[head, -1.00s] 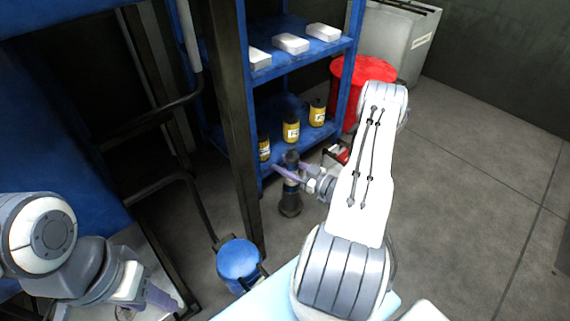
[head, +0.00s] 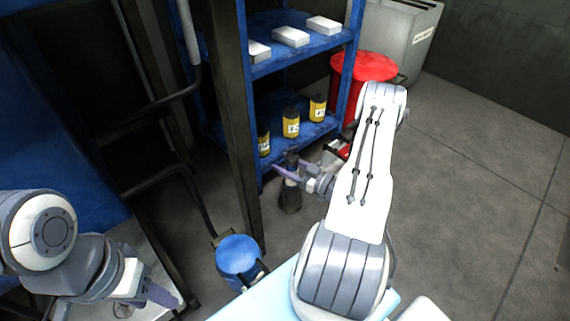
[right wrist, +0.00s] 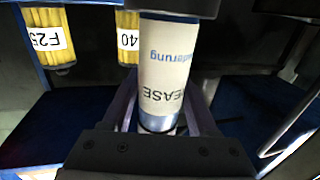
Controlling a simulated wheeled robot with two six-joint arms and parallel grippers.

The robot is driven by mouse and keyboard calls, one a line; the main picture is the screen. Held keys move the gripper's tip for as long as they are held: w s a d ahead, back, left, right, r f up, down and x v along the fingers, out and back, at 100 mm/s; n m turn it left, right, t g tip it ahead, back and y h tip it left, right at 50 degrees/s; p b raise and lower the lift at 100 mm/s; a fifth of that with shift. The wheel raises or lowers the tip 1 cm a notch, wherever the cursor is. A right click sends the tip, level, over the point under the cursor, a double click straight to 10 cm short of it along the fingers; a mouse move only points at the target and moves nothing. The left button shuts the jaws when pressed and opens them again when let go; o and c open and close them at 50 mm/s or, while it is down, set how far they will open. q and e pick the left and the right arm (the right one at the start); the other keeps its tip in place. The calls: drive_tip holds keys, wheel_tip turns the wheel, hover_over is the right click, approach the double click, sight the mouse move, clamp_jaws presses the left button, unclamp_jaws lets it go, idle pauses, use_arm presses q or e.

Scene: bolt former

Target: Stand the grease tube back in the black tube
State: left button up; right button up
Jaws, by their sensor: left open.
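The grease tube (right wrist: 163,70), white with dark lettering and a blue band, stands between the fingers of my right gripper (right wrist: 163,95) in the right wrist view. The fingers appear closed against its sides. In the head view my right gripper (head: 291,170) is around it, with a dark end showing above the fingers. The black tube (head: 290,197) stands upright on the floor directly below. How far the grease tube is inside it is hidden by the gripper. My left gripper (head: 155,293) is open and empty at the lower left.
A dark post (head: 238,150) and a blue round-topped object (head: 238,256) are left. Floor at right is clear.

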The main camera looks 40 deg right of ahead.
drive_tip(key=shift+o, duration=0.9)
drive_tip(key=p+v, duration=0.5)
drive_tip(key=v, duration=0.4)
drive_tip(key=shift+s+d+r, duration=0.15)
drive_tip(key=shift+s, duration=0.5)
